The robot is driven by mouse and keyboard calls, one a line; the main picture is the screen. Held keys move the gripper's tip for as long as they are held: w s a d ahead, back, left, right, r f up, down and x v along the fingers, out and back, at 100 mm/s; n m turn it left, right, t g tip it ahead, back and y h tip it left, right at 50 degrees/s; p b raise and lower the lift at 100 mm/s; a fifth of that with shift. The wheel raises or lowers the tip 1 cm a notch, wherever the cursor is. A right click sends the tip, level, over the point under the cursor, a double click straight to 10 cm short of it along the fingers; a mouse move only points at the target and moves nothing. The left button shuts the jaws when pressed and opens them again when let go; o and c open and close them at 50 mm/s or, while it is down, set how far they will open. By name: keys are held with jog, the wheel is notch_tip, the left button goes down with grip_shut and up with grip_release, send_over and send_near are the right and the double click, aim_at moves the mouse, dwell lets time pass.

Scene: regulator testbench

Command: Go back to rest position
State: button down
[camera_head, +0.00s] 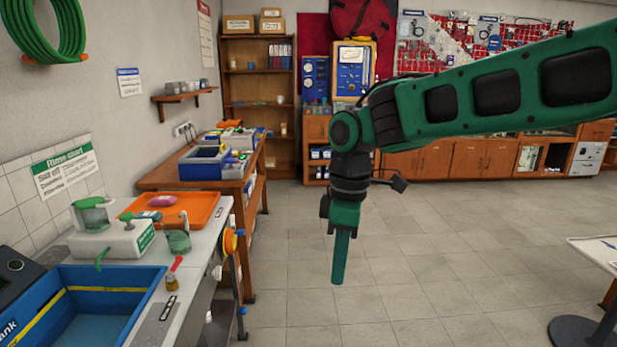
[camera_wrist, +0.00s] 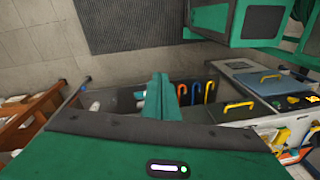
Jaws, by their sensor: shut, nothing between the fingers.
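My arm reaches in from the right in the head view, and its wrist hangs down over the open floor. My gripper (camera_head: 339,279) points straight down, with its fingers together and nothing between them. It is right of the sink bench (camera_head: 205,262) and clear of it. In the wrist view, my gripper (camera_wrist: 161,80) shows as two green fingers pressed together. No object is held.
The blue sink (camera_head: 130,272) and orange tray (camera_head: 196,208) are at left. A wooden bench (camera_head: 160,181) with a blue bin (camera_head: 203,166) stands behind. A white table (camera_head: 600,247) edges in at right. Cabinets (camera_head: 460,160) line the back; the middle floor (camera_head: 420,270) is clear.

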jog(key=s+d+f+m, duration=0.1)
jog(key=s+d+m, duration=0.2)
jog(key=d+m, duration=0.55)
jog(key=s+d+m, duration=0.2)
jog(key=d+m, duration=0.1)
jog(key=d, duration=1.1)
jog(key=s+d+f+m, duration=0.2)
jog(key=s+d+m, duration=0.3)
jog(key=s, duration=0.3)
jog(key=s+d+f+m+t, duration=0.1)
jog(key=s+d+f+m, duration=0.2)
jog(key=s+d+m, duration=0.2)
jog(key=s+d, duration=0.2)
jog(key=s, duration=0.1)
jog(key=shift+d+f+m+h, duration=0.3)
jog(key=shift+d+m, duration=0.05)
jog(key=shift+w+f, duration=0.25)
jog(key=shift+w, duration=0.3)
